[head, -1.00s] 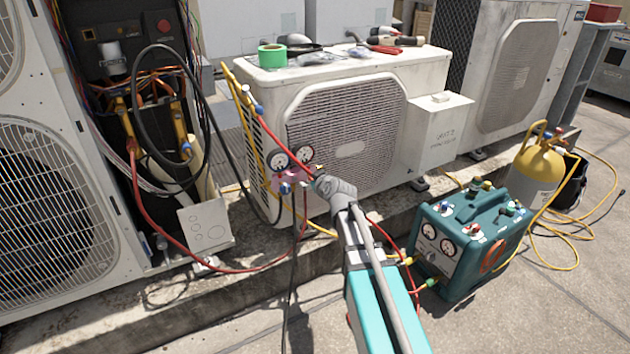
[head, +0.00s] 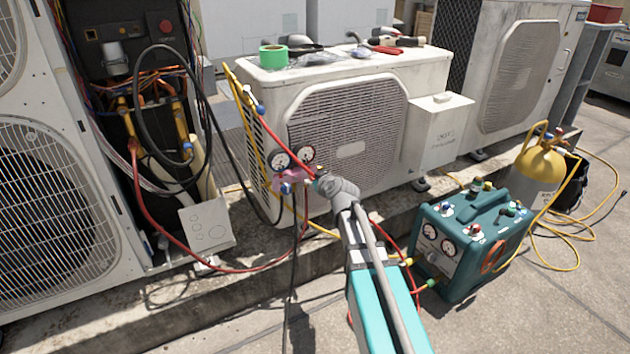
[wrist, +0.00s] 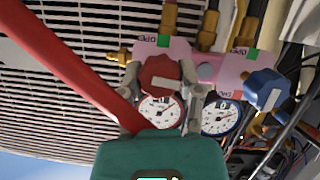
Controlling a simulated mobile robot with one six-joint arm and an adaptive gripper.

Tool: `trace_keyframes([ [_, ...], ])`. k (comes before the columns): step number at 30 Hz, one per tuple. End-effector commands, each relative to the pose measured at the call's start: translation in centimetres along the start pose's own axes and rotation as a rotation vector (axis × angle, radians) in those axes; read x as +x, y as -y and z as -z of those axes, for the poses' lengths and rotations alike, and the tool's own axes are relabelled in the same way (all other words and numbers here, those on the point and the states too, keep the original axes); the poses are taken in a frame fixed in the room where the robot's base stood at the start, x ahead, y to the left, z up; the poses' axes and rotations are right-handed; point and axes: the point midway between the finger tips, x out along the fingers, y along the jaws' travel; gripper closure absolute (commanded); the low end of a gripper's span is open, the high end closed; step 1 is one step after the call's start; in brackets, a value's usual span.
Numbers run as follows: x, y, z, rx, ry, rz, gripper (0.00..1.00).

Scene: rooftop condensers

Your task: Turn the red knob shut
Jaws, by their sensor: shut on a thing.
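The red knob (wrist: 158,70) is on the pink manifold (wrist: 206,70) in the wrist view, with a pale bar on its face. My gripper (wrist: 161,82) has one grey finger on each side of the knob and is shut on it. A green-marked label sits above the knob; another label below right is partly hidden by a finger. In the head view my gripper (head: 320,183) reaches the right end of the pink manifold (head: 290,175), and hides the red knob there. A blue knob (wrist: 267,90) is on the manifold's other side.
Two gauges (head: 293,158) top the manifold. A red hose (wrist: 70,60) passes close to my gripper in the wrist view. Yellow, red and black hoses hang around it. A condenser (head: 350,120) stands behind; a teal recovery machine (head: 470,235) stands at right.

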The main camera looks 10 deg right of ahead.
Motion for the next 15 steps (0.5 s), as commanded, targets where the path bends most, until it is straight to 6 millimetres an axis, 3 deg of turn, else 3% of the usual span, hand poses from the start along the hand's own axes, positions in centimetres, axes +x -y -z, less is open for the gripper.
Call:
trace_keyframes([
  [15,0.07,-0.28,-0.23,0.329,0.000,0.136,1.00],
])
